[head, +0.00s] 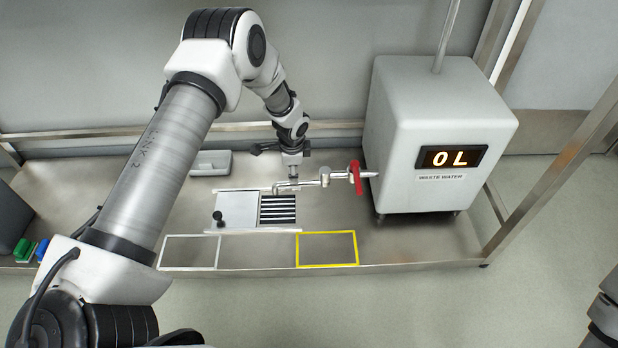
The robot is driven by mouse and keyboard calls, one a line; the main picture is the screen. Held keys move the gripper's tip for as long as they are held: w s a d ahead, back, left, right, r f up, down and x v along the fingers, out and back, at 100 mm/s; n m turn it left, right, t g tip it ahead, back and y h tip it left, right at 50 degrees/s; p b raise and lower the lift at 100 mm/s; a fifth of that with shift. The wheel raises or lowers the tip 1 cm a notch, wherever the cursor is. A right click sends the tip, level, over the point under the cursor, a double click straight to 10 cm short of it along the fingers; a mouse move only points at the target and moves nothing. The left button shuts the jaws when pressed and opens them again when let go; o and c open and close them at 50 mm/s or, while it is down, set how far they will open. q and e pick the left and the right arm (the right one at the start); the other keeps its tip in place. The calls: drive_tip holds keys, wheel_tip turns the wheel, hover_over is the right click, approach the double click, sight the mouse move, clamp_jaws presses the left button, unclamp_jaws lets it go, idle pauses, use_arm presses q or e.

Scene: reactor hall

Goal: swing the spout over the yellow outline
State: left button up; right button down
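The spout (300,183) is a thin metal pipe. It reaches left from a joint near the red valve handle (356,178) on the white waste water tank (420,115), and its end lies above the slatted drain plate. The yellow outline (327,233) is on the bench's front part, below and right of the spout's end, and looks empty. My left gripper (291,173) points down at the spout near its outer end. Its fingers are too small to tell whether they touch or hold the pipe. My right gripper is out of view; only part of that arm shows at the right edge.
A white outline (190,251) lies left of the yellow one. A plate with a black knob (219,216) and dark slats (278,209) sits behind them. A grey tray (211,163) stands at the back. The tank display reads "0 L". Green and blue items (27,249) lie at far left.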

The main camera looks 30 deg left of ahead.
use_arm(q)
drive_tip(key=f+b, duration=0.1)
drive_tip(key=f, duration=0.1)
drive_tip(key=f+b, duration=0.2)
drive_tip(key=w+f+b, duration=0.1)
drive_tip(key=f, duration=0.1)
drive_tip(key=shift+w+a+f+b, duration=0.1)
drive_tip(key=shift+a+f+b, duration=0.2)
drive_tip(key=shift+a+f, duration=0.1)
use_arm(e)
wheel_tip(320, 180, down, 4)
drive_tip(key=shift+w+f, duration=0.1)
use_arm(q)
clamp_jaws()
